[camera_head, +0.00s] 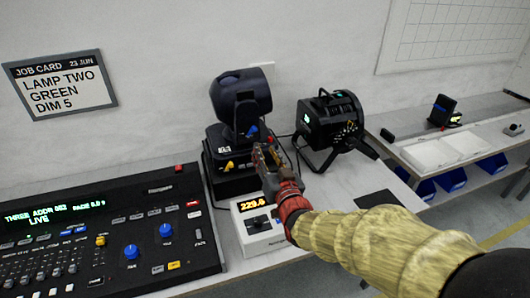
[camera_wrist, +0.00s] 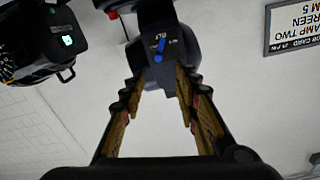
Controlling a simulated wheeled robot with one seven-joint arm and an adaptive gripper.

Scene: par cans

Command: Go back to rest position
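My gripper (camera_head: 264,158) is in front of the base of a black moving-head light (camera_head: 240,100). In the wrist view my gripper (camera_wrist: 160,88) has its two fingers apart with nothing between them. The moving-head light (camera_wrist: 175,12) shows upside down there, with a blue knob (camera_wrist: 160,46) beyond the fingertips. I cannot tell whether a finger touches the light. My arm reaches in from the lower right of the head view, over the table.
A lighting console (camera_head: 110,235) stands at left. A small meter box (camera_head: 256,226) reading about 229 sits below my gripper. A black par can (camera_head: 332,122) stands right of the light. A job card (camera_head: 60,84) hangs on the wall. A shelf with blue bins (camera_head: 451,180) is at right.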

